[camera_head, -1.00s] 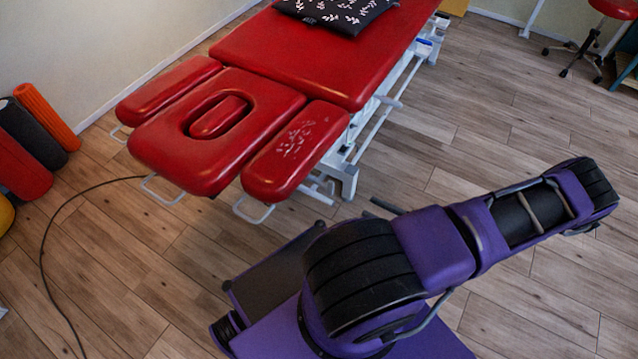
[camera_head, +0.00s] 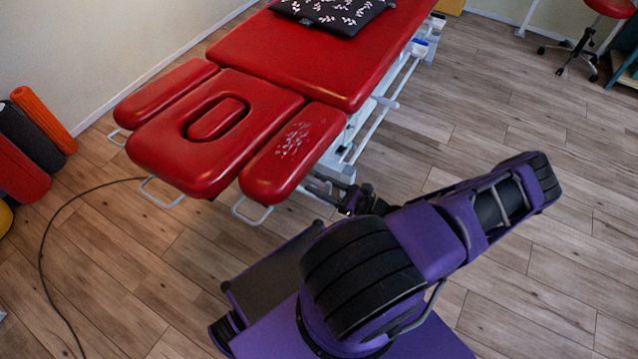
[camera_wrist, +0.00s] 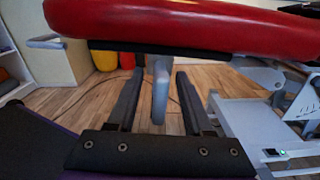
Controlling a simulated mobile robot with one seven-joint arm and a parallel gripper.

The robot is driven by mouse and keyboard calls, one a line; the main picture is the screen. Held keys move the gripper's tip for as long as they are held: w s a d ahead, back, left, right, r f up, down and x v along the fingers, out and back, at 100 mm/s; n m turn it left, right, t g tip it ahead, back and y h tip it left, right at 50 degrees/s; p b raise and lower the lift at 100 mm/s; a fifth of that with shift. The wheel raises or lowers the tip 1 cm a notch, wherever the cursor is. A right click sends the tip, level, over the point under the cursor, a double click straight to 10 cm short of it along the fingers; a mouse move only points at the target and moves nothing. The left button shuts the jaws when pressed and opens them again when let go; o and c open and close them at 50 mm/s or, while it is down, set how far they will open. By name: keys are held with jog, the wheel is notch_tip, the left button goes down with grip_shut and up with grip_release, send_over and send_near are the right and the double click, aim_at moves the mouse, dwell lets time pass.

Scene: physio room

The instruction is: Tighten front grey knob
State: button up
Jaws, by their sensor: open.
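A grey knob (camera_wrist: 160,88), with a flat paddle-like grip, hangs below the red padded armrest (camera_wrist: 190,28) in the wrist view. My gripper (camera_wrist: 159,76) is open, with one dark finger to the left of the knob and one to the right. The knob appears between the fingers, with a gap on both sides. Whether the fingers reach its depth I cannot tell. In the head view my gripper's dark end (camera_head: 357,200) is beside the near right armrest (camera_head: 292,152) of the treatment table. The knob is hidden there.
The red treatment table (camera_head: 290,50) carries a dark patterned pillow (camera_head: 332,12). Its pale metal frame (camera_wrist: 255,125) stands close on the right in the wrist view. A black cable (camera_head: 62,215) lies on the floor. Foam rollers (camera_head: 42,120) stand by the left wall.

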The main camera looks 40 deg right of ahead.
jog(key=shift+w, duration=0.1)
grip_shut()
jog(key=shift+m, duration=0.3)
jog(key=m+b, duration=0.1)
jog(key=m, duration=0.2)
jog(key=shift+m, duration=0.3)
jog(key=m+b, duration=0.1)
jog(key=m, duration=0.3)
jog(key=m+b, duration=0.1)
jog(key=m, duration=0.4)
jog(key=shift+m+b, duration=0.6)
jog(key=shift+m, duration=1.7)
